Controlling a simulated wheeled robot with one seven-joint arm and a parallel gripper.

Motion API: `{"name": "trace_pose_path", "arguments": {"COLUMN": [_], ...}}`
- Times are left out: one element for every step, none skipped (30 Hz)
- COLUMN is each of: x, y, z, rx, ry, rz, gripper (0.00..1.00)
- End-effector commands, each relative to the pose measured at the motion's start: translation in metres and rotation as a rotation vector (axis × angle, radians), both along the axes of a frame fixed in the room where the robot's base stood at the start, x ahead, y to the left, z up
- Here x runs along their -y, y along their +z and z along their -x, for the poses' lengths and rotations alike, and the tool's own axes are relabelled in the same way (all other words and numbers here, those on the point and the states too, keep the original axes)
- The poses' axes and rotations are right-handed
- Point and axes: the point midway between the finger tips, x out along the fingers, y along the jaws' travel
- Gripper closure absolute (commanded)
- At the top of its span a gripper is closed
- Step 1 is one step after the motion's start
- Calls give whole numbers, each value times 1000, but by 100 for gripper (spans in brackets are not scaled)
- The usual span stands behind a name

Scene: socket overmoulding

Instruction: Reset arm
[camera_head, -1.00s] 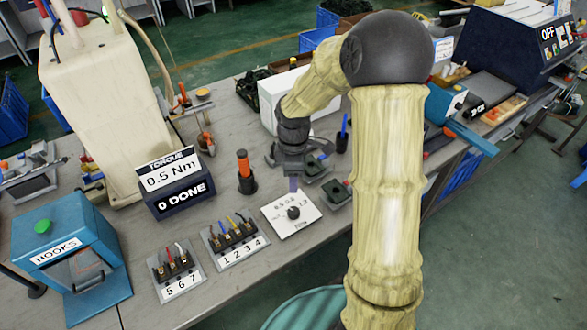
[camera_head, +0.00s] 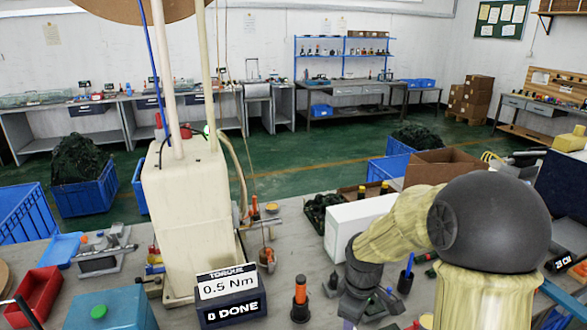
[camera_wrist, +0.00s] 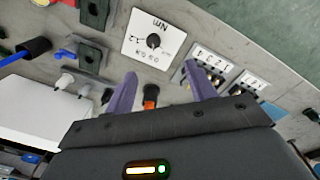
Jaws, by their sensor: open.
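My gripper (camera_wrist: 161,84) shows in the wrist view with its two purple fingers spread apart and nothing between the tips. Below the fingers are the bench top, an orange-and-black upright tool (camera_wrist: 150,97) and a white dial card (camera_wrist: 153,40). In the head view my arm comes in from the right and bends down to the bench. The orange-handled tool (camera_head: 300,296) stands upright to the left of my wrist.
A torque display (camera_head: 228,297) reading 0.5 Nm stands before a tall cream machine (camera_head: 190,210). A white box (camera_head: 358,226) is close behind my wrist. Numbered terminal holders (camera_wrist: 212,62) lie near my fingers. Blue crates (camera_head: 87,195) stand on the floor behind the bench.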

Motion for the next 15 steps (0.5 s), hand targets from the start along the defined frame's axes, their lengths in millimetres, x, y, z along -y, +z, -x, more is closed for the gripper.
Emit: {"name": "trace_pose_path", "arguments": {"x": [-1, 0, 0, 0, 1, 2, 2, 2, 3, 3, 3, 3, 3, 3, 3], "y": [14, 19, 25, 29, 33, 38, 42, 46, 49, 52, 53, 55, 56, 56, 56], "z": [14, 22, 32, 40, 48, 59, 67, 74, 83, 89, 95, 101, 104, 107, 109], "rx": [22, 34, 52, 66, 79, 96, 109, 121, 136, 145, 154, 161, 167, 170, 172], "ry": [-95, -163, -256, -324, -394, -486, -554, -621, -705, -760, -809, -865, -898, -923, -946], "rz": [-1, -5, -13, -20, -29, -43, -55, -67, -84, -98, -110, -124, -133, -140, -145], "gripper": [44, 44, 44, 44, 44, 44, 44, 44, 44, 44, 44, 44, 44, 44, 44]}}
